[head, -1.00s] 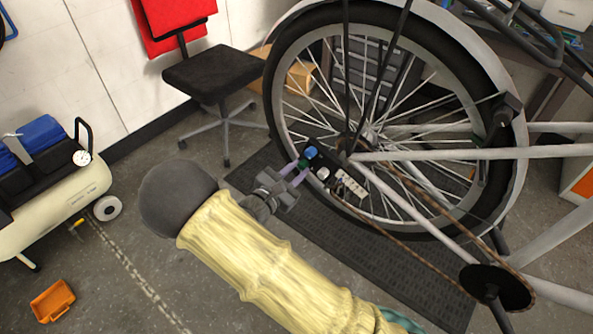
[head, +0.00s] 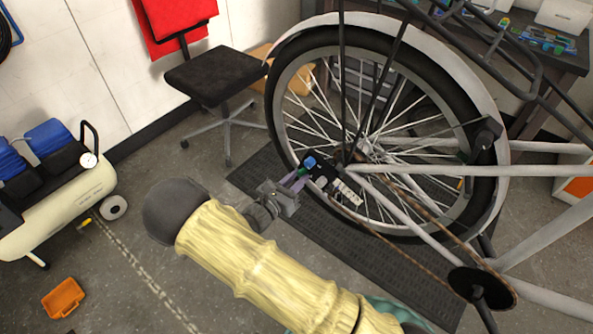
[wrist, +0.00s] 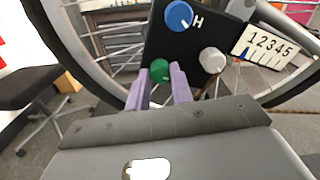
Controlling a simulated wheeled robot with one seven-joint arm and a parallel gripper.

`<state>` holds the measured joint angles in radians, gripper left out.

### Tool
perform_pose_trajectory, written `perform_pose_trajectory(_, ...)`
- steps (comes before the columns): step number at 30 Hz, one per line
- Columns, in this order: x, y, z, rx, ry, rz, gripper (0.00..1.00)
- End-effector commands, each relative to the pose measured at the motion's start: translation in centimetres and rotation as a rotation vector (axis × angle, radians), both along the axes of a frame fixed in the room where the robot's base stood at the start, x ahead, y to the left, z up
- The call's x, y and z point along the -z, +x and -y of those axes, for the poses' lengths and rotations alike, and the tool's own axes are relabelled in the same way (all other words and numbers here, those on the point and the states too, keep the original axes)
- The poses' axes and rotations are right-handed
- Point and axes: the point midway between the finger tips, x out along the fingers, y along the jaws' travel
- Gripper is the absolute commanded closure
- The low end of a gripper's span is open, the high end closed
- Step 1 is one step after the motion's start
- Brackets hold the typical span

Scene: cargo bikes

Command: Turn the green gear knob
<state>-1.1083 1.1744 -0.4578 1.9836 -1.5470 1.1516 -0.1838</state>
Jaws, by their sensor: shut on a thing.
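The green gear knob (wrist: 159,70) sits at the lower left of a black panel (wrist: 228,28) by the rear wheel's hub. My gripper (wrist: 160,80) is shut on the green knob, with a purple finger on each side of it. In the head view my gripper (head: 302,172) reaches the panel from the lower left, and the green knob is mostly hidden there. A blue knob (wrist: 179,15) marked H is above the green one, and a white knob (wrist: 212,60) is to its right. A strip numbered 1 to 5 (wrist: 265,46) is at the panel's right.
The rear wheel (head: 283,130) stands behind the panel, with the chain (head: 400,245) and frame tubes at its right. A black chair (head: 215,75) is behind at left. An air compressor (head: 60,200) stands far left.

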Motion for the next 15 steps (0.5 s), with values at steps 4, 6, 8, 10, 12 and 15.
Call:
perform_pose_trajectory(4,-0.54,-0.04,0.00,-0.001,-0.112,-0.087,1.00)
perform_pose_trajectory(6,-0.52,-0.03,0.00,0.000,-0.163,-0.128,1.00)
perform_pose_trajectory(8,-0.44,-0.04,0.02,0.000,-0.207,-0.163,1.00)
perform_pose_trajectory(10,-0.39,-0.02,-0.01,-0.001,-0.256,-0.201,1.00)
perform_pose_trajectory(12,-0.33,-0.01,-0.01,-0.001,-0.301,-0.236,1.00)
perform_pose_trajectory(15,-0.24,-0.02,0.01,0.000,-0.359,-0.281,1.00)
